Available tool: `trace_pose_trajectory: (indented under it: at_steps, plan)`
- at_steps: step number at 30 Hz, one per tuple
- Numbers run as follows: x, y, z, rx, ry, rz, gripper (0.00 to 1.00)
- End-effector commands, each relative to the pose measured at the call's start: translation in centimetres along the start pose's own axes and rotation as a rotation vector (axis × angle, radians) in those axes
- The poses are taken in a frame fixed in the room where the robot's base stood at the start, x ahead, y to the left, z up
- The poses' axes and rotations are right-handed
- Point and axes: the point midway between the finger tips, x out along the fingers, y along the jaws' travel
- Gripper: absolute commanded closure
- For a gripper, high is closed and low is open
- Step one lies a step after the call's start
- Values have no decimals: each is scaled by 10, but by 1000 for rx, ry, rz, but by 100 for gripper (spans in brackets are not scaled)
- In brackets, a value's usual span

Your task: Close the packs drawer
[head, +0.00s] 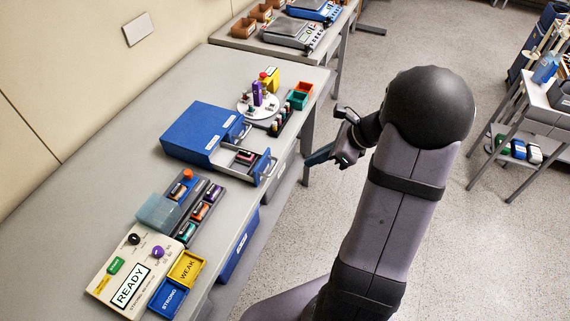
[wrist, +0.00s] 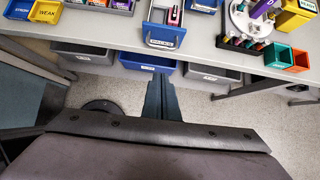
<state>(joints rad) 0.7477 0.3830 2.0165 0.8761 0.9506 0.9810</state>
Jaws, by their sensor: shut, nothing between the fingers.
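A blue cabinet (head: 200,131) sits on the grey bench, with an open drawer (head: 262,168) pulled out toward the bench's front edge. The drawer holds a dark pack with a pink part (head: 245,156). In the wrist view the drawer front (wrist: 165,37) carries a pale label, too small to read surely, and a metal handle. My gripper (head: 309,160) is shut and empty, off the bench's front edge and apart from the drawer front. In the wrist view my closed fingers (wrist: 160,80) point toward the drawer front, with a gap between.
A second handle (head: 242,131) stands beside the open drawer. A charging rack (head: 207,195) and a READY panel (head: 128,284) lie to the near left. A white turntable (head: 257,104) and orange and teal bins (head: 299,96) stand beyond. Under-bench bins (wrist: 150,61) lie below the edge.

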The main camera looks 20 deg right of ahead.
Motion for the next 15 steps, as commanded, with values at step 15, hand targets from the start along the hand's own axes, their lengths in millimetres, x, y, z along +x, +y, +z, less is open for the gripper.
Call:
trace_pose_trajectory:
  at_steps: [15]
  plan:
    - [84,1,11,-4,1,4,100]
